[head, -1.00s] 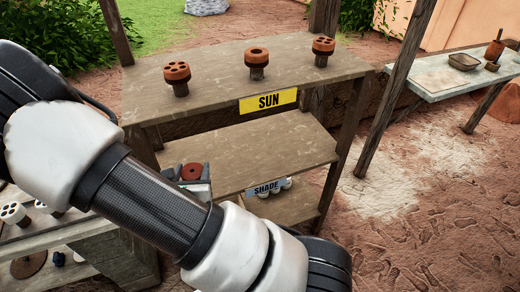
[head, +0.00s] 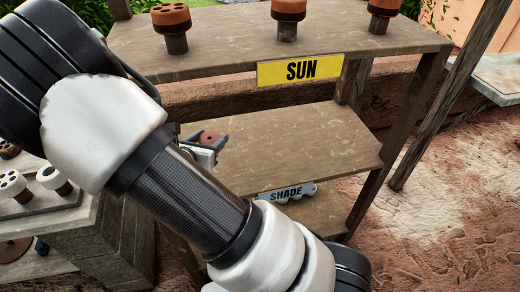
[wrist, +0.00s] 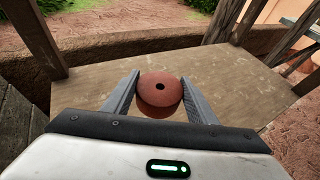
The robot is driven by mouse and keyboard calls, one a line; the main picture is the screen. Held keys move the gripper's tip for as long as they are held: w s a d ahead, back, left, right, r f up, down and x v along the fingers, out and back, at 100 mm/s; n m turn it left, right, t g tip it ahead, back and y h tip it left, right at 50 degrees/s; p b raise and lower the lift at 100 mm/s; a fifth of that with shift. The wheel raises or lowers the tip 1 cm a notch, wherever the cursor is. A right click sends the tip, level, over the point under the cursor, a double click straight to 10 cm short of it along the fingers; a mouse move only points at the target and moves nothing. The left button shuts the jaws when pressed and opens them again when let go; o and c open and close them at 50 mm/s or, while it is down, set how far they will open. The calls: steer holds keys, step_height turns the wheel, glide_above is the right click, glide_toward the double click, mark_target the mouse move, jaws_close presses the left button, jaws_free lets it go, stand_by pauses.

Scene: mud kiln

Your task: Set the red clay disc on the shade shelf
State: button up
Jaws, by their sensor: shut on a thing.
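The red clay disc (head: 209,137), a short reddish-brown round with a small dark hole in its top, is between the fingers of my gripper (head: 205,147). In the wrist view the disc (wrist: 160,90) sits level between both grey fingers, which are shut on it. The shade shelf (head: 300,140) is the bare wooden middle board with a blue-grey SHADE label (head: 286,194) at its front edge. The disc is over the left part of this board. In the wrist view the board (wrist: 225,85) spreads beneath and beyond it; I cannot tell the exact gap.
The upper board with the yellow SUN label (head: 300,70) holds brown clay pieces on stands (head: 172,28). Wooden posts (head: 400,125) flank the shelf. A bench with white pieces (head: 50,178) is left. The middle board's right side is clear.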

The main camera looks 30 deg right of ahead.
step_height(320, 180, down, 10)
steer(key=b, duration=0.3)
steer(key=shift+w+f, duration=0.1)
steer(key=shift+w, duration=0.05)
steer(key=shift+f, duration=0.15)
steer(key=o, duration=1.3)
